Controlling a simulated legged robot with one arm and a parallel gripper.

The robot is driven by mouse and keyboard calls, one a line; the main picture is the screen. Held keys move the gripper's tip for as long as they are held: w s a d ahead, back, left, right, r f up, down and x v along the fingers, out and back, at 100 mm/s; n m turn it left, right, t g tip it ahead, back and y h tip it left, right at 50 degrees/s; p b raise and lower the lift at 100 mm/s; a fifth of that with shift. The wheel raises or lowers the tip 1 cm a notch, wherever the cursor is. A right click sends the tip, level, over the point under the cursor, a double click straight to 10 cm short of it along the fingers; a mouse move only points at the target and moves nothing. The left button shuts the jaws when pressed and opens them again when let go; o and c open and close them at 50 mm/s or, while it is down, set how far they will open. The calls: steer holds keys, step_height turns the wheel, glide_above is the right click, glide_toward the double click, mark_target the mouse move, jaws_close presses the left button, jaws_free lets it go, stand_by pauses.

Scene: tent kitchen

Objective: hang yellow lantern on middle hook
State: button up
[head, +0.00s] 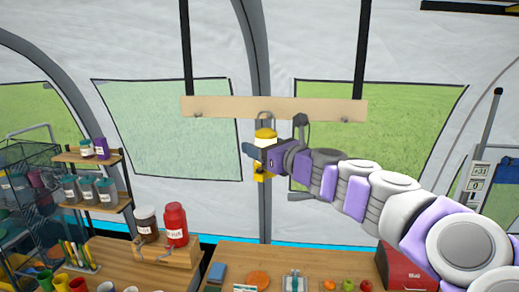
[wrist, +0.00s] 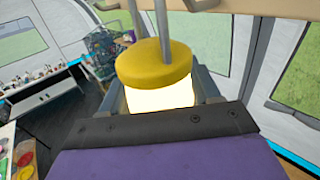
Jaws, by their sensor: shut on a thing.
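The yellow lantern (head: 265,134) has a yellow cap, a pale glowing body and a thin loop handle. My gripper (head: 261,158) is shut around its body and holds it upright just below the wooden hook board (head: 225,105). In the wrist view the yellow cap (wrist: 154,64) and glowing body (wrist: 160,93) sit between the fingers. The handle's top overlaps the middle of the board in the head view. The middle hook is hidden or too small to make out, so I cannot tell whether the handle is on it. Small hooks show near the board's left (head: 197,114) and right (head: 345,119) ends.
Two dark straps hold up the board. A counter (head: 240,270) with a red box (head: 402,268) and small items lies below. A red canister (head: 175,224) and a shelf of jars (head: 92,204) stand at left. Space around the board is mostly clear.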

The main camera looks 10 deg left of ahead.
steer(key=w+f, duration=0.2)
steer(key=w, duration=0.4)
stand_by(0.9)
steer(key=shift+f, duration=0.1)
stand_by(0.5)
steer(key=o, duration=1.5)
steer(key=shift+d, duration=0.1)
